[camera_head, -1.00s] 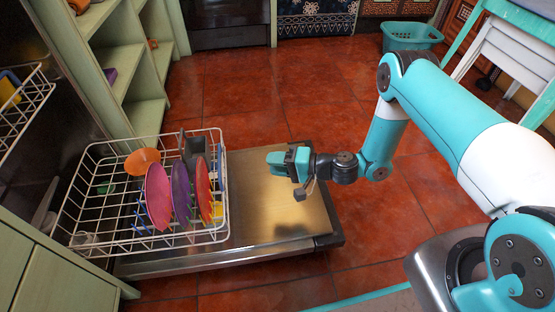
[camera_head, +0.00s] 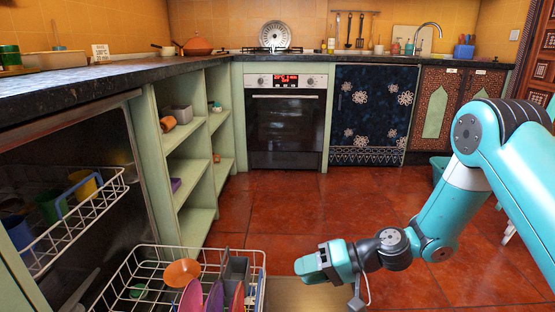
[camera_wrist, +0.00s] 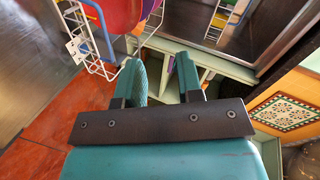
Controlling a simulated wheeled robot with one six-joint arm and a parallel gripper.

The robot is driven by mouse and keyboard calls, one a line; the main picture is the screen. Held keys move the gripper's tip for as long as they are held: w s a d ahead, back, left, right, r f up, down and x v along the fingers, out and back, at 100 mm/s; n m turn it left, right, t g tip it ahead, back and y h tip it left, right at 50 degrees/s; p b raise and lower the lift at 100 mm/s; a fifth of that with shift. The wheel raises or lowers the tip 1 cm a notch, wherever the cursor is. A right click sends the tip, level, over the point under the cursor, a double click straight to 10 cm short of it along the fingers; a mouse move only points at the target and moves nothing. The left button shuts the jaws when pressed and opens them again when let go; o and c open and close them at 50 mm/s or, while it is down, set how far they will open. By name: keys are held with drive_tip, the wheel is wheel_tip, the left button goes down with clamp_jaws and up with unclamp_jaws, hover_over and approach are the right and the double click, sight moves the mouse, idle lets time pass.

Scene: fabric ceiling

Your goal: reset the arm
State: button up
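My teal arm (camera_head: 450,210) reaches in from the right in the head view, bent at the elbow. My gripper (camera_head: 308,266) is near the bottom middle, just right of the dish rack and apart from it. In the wrist view the two teal fingers of my gripper (camera_wrist: 160,65) stand apart with an empty gap between them. Nothing is held.
The lower dish rack (camera_head: 150,262) holds plates and an orange bowl (camera_head: 182,272). The upper rack (camera_head: 85,222) with cups is at left. The open dishwasher door (camera_head: 300,296) lies below my gripper. Shelves (camera_head: 195,165) and an oven (camera_head: 285,120) stand behind. Red floor is clear.

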drive_tip(key=s+r+n+g+h, duration=0.2)
drive_tip(key=s+r+n+h, duration=0.2)
drive_tip(key=s+r, duration=0.7)
drive_tip(key=s+d+r+h+p, duration=0.1)
drive_tip(key=s+d+r+h, duration=0.4)
drive_tip(key=s+d+r, duration=0.55)
wheel_tip(320, 180, up, 36)
drive_tip(key=s+a+p, duration=0.1)
drive_tip(key=a+p, duration=0.1)
drive_tip(key=p, duration=3.6)
drive_tip(key=shift+a+r+n+t, duration=0.15)
drive_tip(key=shift+r+n+t, duration=0.1)
drive_tip(key=shift+n+t, duration=0.15)
drive_tip(key=shift+s, duration=0.1)
